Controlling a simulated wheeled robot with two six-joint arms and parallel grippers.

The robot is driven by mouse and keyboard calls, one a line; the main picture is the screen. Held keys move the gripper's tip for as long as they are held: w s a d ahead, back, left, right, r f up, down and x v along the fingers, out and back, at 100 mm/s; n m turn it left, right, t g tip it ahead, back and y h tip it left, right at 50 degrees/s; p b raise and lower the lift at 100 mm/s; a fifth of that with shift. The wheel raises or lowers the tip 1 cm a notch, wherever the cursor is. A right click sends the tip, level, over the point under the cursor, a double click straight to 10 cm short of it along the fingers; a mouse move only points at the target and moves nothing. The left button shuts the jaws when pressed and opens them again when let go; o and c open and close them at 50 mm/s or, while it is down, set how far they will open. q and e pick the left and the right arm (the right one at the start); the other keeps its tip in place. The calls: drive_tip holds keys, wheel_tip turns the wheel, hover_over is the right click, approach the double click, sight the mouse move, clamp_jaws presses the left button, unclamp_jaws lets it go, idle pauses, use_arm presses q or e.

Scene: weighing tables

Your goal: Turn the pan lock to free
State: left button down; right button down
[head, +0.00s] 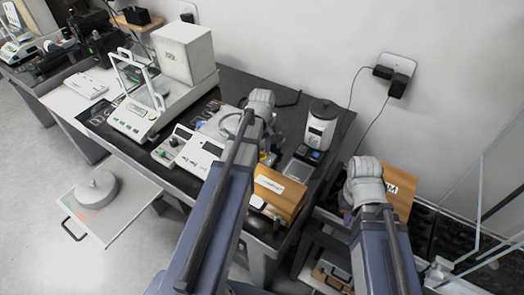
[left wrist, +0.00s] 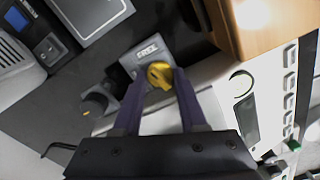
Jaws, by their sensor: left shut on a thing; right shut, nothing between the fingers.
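The pan lock is a yellow knob (left wrist: 159,74) on a small grey block (left wrist: 146,52) whose label appears to read FREE. My left gripper (left wrist: 152,90) is shut on the knob, with one dark finger on each side. Which way the knob points is partly hidden by the fingers. In the head view a bit of yellow (head: 263,156) shows under my left gripper (head: 267,140), on the dark table. My right gripper (head: 352,206) is at the right, by the lower shelf, away from the lock. Its fingers are mostly hidden behind its wrist.
A second dark knob (left wrist: 95,104) stands close left of the lock. A wooden box (head: 278,190) and a white instrument with a display (head: 198,150) are close by. A white grinder-like device (head: 320,125) stands behind. A balance (head: 140,110) is further left.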

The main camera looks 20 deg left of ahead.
use_arm(q)
drive_tip(key=c, duration=0.7)
unclamp_jaws()
drive_tip(key=shift+c, duration=0.2)
wheel_tip(320, 180, up, 8)
drive_tip(key=p, duration=0.8)
drive_tip(key=shift+f, duration=0.1)
drive_tip(key=shift+o, duration=0.4)
